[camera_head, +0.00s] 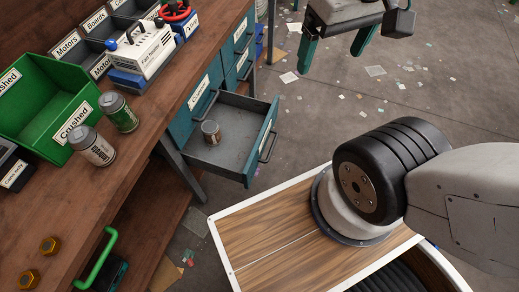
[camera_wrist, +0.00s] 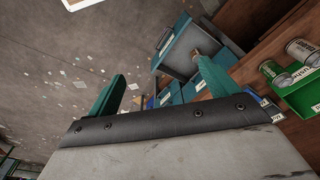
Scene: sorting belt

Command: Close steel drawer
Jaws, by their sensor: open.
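The steel drawer (camera_head: 225,152) is pulled out from the teal cabinet (camera_head: 195,97) under the workbench. It has a grey inside, a teal front and a dark bar handle (camera_head: 268,140). A small can (camera_head: 211,132) stands inside it. My gripper (camera_head: 335,48) is at the top of the head view, to the right of the drawer and apart from it. Its two green fingers are spread with nothing between them. In the wrist view, the open drawer (camera_wrist: 178,52) shows beyond my gripper (camera_wrist: 160,88), partly hidden by the right finger.
The workbench (camera_head: 150,120) runs along the left, with a green bin (camera_head: 48,100), two cans near its edge and a white-and-blue device (camera_head: 145,55). Other drawers beside the open one look shut. The floor (camera_head: 400,80) right of the drawer is open, with scattered paper scraps.

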